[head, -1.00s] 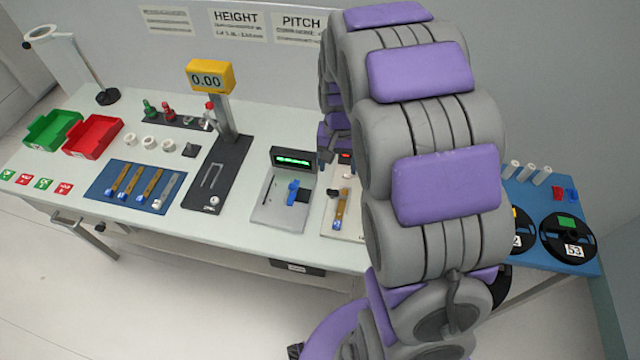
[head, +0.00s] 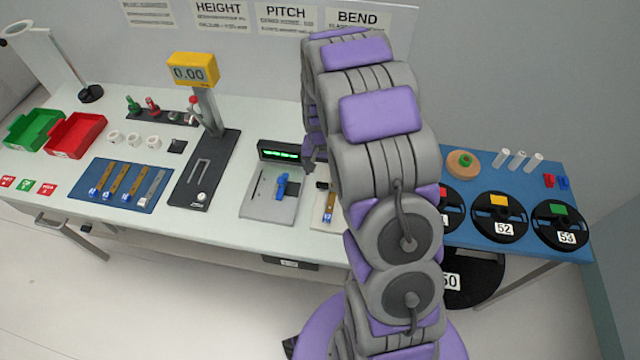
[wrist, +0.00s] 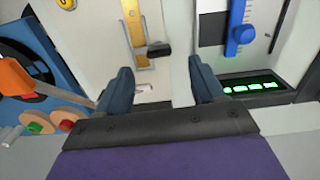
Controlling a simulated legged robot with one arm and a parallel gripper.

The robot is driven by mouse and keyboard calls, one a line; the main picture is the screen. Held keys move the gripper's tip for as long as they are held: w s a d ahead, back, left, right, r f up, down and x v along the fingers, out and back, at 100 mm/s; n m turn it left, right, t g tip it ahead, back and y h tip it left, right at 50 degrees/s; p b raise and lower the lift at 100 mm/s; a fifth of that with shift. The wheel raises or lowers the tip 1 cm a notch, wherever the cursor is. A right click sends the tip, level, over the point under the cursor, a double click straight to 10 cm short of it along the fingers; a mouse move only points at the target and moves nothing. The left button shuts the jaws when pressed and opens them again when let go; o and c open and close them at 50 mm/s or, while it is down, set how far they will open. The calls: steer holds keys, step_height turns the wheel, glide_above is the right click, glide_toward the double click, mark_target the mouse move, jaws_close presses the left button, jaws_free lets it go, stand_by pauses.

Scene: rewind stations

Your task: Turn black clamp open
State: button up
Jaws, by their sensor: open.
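The black clamp (wrist: 160,49) is a small dark lever at the end of a gold strip (wrist: 138,30) on a pale plate in the wrist view. In the head view the clamp (head: 322,185) shows small, beside my arm, with the strip (head: 329,210) below it. My gripper (wrist: 161,82) is open and empty, its two dark fingers on either side of the clamp in the picture but apart from it. In the head view my gripper is mostly hidden behind my arm. Whether the clamp is open or closed I cannot tell.
A grey gauge with a blue slider (head: 282,187) and green display (head: 281,153) stands close left of the clamp. A blue table (head: 480,170) with labelled black reels (head: 499,217) is on the right. A yellow-headed height gauge (head: 192,72) stands further left.

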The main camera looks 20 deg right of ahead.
mark_target(322, 184)
steer(key=f, duration=0.4)
steer(key=d+f, duration=0.1)
steer(key=f, duration=0.1)
steer(key=shift+f+b, duration=0.15)
steer(key=shift+b, duration=0.25)
steer(key=shift+a+f, duration=0.6)
steer(key=shift+a, duration=0.05)
steer(key=shift+d, duration=0.5)
steer(key=c, duration=0.3)
steer(key=shift+a, duration=0.15)
steer(key=c, duration=0.8)
